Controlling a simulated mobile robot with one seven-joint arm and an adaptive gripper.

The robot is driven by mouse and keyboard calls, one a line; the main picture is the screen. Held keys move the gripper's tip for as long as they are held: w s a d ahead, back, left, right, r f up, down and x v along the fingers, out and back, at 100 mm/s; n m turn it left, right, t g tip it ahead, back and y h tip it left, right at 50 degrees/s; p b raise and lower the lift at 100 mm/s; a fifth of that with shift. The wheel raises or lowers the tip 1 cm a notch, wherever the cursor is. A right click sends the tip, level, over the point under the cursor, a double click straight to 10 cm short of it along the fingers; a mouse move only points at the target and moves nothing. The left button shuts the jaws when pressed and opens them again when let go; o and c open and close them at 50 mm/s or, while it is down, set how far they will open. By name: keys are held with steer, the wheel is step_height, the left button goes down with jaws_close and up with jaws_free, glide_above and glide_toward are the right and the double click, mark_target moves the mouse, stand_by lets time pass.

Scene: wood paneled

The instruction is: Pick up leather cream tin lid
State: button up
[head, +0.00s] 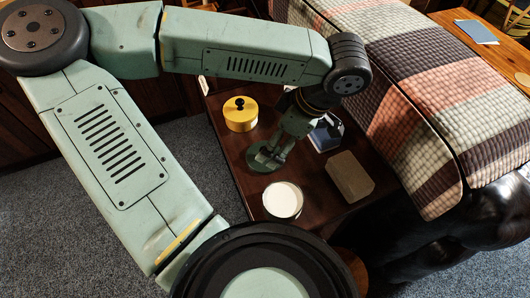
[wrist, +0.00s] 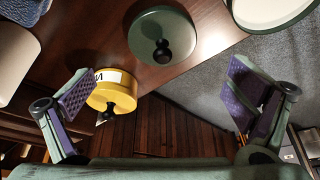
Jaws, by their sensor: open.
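A round green lid (head: 262,161) with a black knob lies on the dark wooden table; I take it for the leather cream tin lid. In the wrist view the lid (wrist: 150,28) lies flat, knob up, near the top centre. A round tin (head: 283,199) with white contents stands beside it; its green rim (wrist: 304,14) shows at the wrist view's top right. My gripper (head: 279,150) is over the lid and hides part of it in the head view. In the wrist view my gripper (wrist: 163,92) has its purple-padded fingers wide apart, with nothing held between them.
A yellow lidded tin (head: 240,117) with a black knob stands behind the lid; it also shows in the wrist view (wrist: 114,94). A tan block (head: 349,177) and a blue object (head: 325,134) are to the right.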

steer(key=shift+a+p+x, duration=0.2)
steer(key=shift+p+x, duration=0.8)
steer(key=shift+x, duration=2.5)
steer(key=shift+s+r, duration=0.15)
steer(key=shift+c, duration=0.5)
steer(key=c, duration=1.4)
